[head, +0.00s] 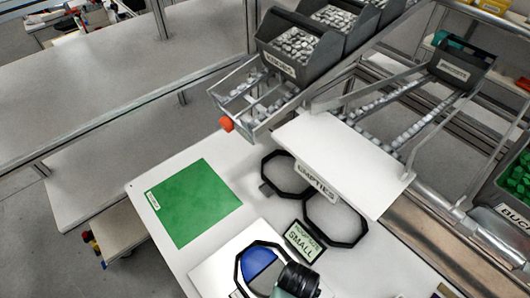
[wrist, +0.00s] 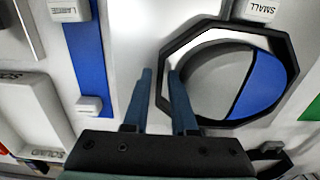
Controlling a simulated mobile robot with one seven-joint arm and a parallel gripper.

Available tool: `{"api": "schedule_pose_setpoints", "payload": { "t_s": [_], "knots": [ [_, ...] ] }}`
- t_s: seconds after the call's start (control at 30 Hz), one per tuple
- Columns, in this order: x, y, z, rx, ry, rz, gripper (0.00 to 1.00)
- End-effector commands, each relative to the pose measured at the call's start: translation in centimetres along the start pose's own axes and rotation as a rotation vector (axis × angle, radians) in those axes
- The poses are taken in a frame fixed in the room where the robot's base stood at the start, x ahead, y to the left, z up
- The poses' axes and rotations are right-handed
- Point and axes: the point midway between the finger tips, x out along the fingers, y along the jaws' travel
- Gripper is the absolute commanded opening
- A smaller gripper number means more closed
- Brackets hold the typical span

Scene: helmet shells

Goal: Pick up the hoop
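A black octagonal hoop (head: 238,267) lies around a round, part blue and part grey piece (head: 257,262) on a white board at the bottom of the head view. In the wrist view the hoop (wrist: 292,62) fills the right half, around the same grey and blue piece (wrist: 255,85). My gripper (wrist: 161,72) is open at the hoop's left side. One finger is outside the rim and the other appears just inside it, with a gap between them. I cannot tell whether they touch it. In the head view my dark wrist hides the hoop's right part.
Two more black hoops (head: 334,243) lie under the white "EMPTIES" shelf (head: 340,160). A "SMALL" sign (head: 303,242) stands beside the board. A green mat (head: 194,202) lies left. Grey bins (head: 300,48) and rails stand behind. A blue strip (wrist: 85,50) shows left in the wrist view.

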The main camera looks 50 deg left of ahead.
Motion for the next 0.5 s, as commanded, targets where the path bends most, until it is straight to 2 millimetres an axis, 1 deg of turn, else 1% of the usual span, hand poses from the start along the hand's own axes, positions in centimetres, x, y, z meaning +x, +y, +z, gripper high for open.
{"api": "schedule_pose_setpoints", "payload": {
  "t_s": [0.07,0.1,0.2,0.5],
  "knots": [
    [-0.03,0.0,-0.02,0.0,0.0,0.0,0.23],
    [-0.03,0.0,-0.02,0.0,0.0,0.0,0.16],
    [-0.04,0.0,-0.02,0.0,0.0,0.0,0.0],
    [-0.06,0.01,-0.02,0.0,0.0,0.0,0.0]
  ]
}}
